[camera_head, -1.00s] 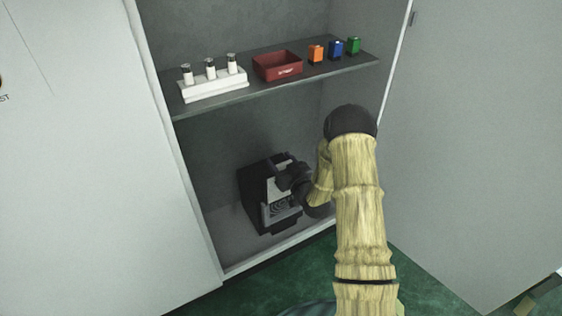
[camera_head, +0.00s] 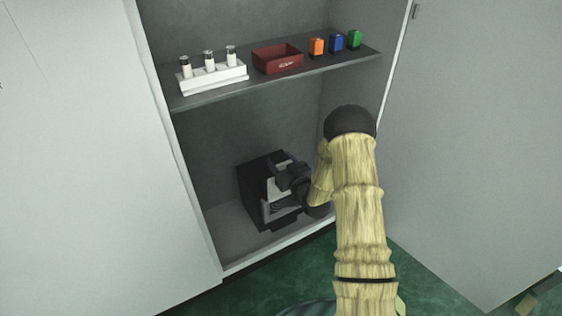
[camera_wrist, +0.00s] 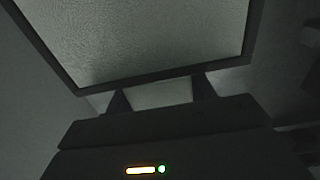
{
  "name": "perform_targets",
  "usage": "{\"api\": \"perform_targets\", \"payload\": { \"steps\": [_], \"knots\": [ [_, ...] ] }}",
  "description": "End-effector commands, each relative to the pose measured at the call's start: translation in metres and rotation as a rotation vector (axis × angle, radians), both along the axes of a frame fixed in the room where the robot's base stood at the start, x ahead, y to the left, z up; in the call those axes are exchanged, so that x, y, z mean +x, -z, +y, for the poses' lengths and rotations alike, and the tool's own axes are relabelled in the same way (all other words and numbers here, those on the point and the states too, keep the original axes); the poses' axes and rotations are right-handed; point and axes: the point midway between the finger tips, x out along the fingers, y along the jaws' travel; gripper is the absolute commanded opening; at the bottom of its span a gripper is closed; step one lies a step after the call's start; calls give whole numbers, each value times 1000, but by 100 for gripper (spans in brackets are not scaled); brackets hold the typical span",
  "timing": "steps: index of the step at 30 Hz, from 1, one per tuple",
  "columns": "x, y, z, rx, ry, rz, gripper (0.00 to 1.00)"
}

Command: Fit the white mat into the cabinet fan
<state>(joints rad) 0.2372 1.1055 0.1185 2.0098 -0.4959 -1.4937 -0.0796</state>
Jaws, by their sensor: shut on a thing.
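The cabinet fan (camera_head: 254,190) is a black box standing on the cabinet's lower floor, with a pale front and a dark round grille low on it. My gripper (camera_wrist: 161,96) is close in front of it and hides part of that front in the head view (camera_head: 292,178). In the wrist view, the white mat (camera_wrist: 165,40) is a pale, rough-textured sheet inside a dark rim, just beyond the fingers. The fingers are shut on its near edge. I cannot tell whether the mat touches or sits inside the fan.
A shelf (camera_head: 210,101) above holds a white rack (camera_head: 213,78) of vials, a red tray (camera_head: 262,64), and orange, blue and green blocks. A cabinet door (camera_head: 470,150) stands to the right. The cabinet floor left of the fan is clear.

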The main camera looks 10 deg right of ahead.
Motion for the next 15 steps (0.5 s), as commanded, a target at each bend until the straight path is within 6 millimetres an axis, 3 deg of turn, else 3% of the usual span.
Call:
{"api": "perform_targets", "payload": {
  "steps": [15],
  "knots": [
    [0, 11, 0, 0, 0, -1, 17]
  ]
}}
